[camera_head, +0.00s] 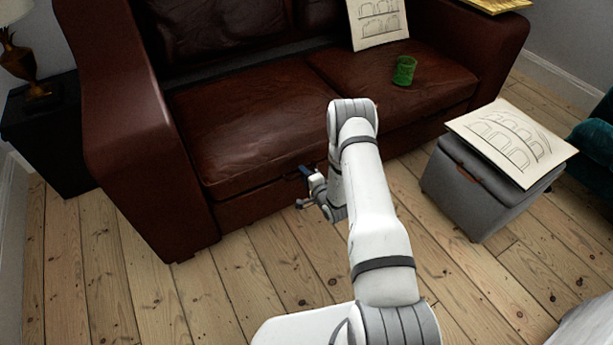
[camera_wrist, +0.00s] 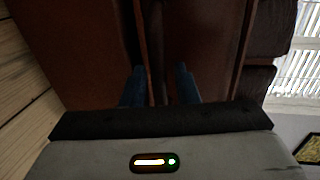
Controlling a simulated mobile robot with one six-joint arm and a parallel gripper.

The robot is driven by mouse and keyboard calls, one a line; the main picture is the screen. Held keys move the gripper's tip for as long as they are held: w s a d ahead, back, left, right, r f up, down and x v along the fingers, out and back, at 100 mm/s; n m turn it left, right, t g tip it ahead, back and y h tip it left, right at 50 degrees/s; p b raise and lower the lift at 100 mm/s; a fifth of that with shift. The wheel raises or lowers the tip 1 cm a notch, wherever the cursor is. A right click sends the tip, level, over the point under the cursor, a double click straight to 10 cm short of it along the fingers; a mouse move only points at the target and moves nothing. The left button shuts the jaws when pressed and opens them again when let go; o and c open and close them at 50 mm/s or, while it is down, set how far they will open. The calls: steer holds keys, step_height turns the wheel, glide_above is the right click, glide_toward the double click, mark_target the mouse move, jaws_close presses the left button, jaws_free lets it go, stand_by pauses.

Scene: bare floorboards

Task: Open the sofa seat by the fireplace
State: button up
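The brown leather sofa seat (camera_head: 245,125) is in the head view, with its left cushion lying flat above the front panel. My gripper (camera_head: 303,187) is low in front of that panel, near the seat's front edge. In the wrist view my gripper (camera_wrist: 160,88) is open, its two blue fingers apart. A narrow dark bar or strip (camera_wrist: 158,45) on the brown front runs between the fingers, with gaps visible on both sides. Whether the fingers touch it cannot be told. My arm hides part of the sofa front. No fireplace shows.
A green cup (camera_head: 404,70) and a leaning arch drawing (camera_head: 377,20) are on the right cushion. A grey ottoman (camera_head: 470,195) with another drawing (camera_head: 512,142) on top stands at right. A black side table (camera_head: 45,135) is at left. Floorboards (camera_head: 120,285) at front left are clear.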

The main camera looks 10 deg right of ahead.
steer(key=shift+w+a, duration=0.1)
steer(key=shift+w, duration=0.2)
jaws_close()
